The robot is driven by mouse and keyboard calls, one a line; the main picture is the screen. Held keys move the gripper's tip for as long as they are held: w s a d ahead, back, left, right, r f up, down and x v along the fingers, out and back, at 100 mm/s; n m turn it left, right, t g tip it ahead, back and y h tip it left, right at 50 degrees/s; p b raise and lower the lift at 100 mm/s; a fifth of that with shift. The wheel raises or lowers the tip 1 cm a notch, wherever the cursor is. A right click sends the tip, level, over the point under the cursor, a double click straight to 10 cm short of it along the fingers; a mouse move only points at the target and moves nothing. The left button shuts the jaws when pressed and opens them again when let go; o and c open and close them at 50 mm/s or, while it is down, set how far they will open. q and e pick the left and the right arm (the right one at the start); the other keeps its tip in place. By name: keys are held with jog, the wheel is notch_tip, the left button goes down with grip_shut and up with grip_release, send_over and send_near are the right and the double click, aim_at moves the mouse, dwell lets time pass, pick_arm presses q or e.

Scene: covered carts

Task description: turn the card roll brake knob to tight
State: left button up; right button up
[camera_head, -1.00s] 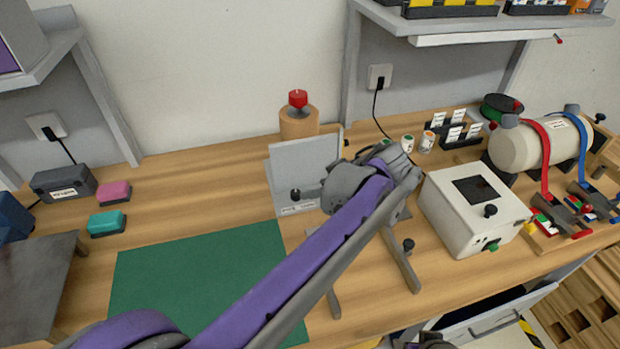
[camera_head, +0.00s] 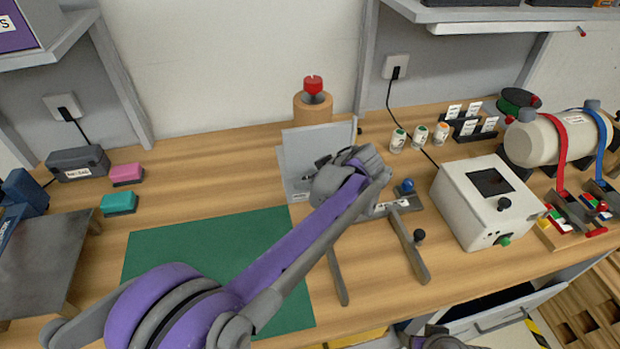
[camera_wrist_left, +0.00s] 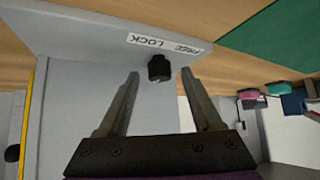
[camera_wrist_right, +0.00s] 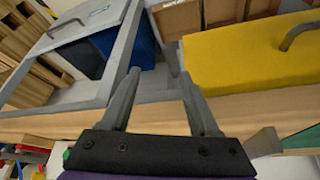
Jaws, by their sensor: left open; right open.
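A black knob (camera_wrist_left: 159,68) sits on a grey panel under a label (camera_wrist_left: 165,43) reading FREE and LOCK in the left wrist view. My left gripper (camera_wrist_left: 160,76) is open, with its fingertips on either side of this knob; I cannot tell whether they touch it. In the head view the left gripper (camera_head: 318,168) is in front of the upright grey panel (camera_head: 318,140) and hides the knob. A brown roll (camera_head: 312,108) with a red knob (camera_head: 313,84) stands behind the panel. My right gripper (camera_wrist_right: 158,85) is open and empty by the bench front.
A blue knob (camera_head: 405,187) sits right of the panel. A white box (camera_head: 487,205) and a strapped cream cylinder (camera_head: 535,142) stand further right. A green mat (camera_head: 205,255) lies left. A yellow cover (camera_wrist_right: 240,60) shows below the bench edge.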

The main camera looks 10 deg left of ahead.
pick_arm(q)
grip_shut()
dwell(0.5)
jog(key=m, duration=0.1)
jog(key=m+t+h, duration=0.2)
jog(key=shift+s+a+m+p, duration=0.2)
jog(key=shift+a+m+p, duration=0.05)
jog(key=shift+m+p, duration=0.15)
jog(key=m+t+h, duration=0.1)
jog(key=m+h, duration=0.1)
jog(key=m, duration=0.1)
jog(key=shift+a+m+h, duration=0.15)
jog(key=shift+m+h, duration=0.15)
jog(key=m+h, duration=0.2)
jog(key=m, duration=0.1)
jog(key=m+h, duration=0.2)
jog(key=shift+a, duration=0.3)
jog(key=shift+a+m+g+h+p, duration=0.1)
jog(key=shift+m+g+h+p, duration=0.25)
jog(key=shift+m+h, duration=1.35)
jog(key=shift+m, duration=0.5)
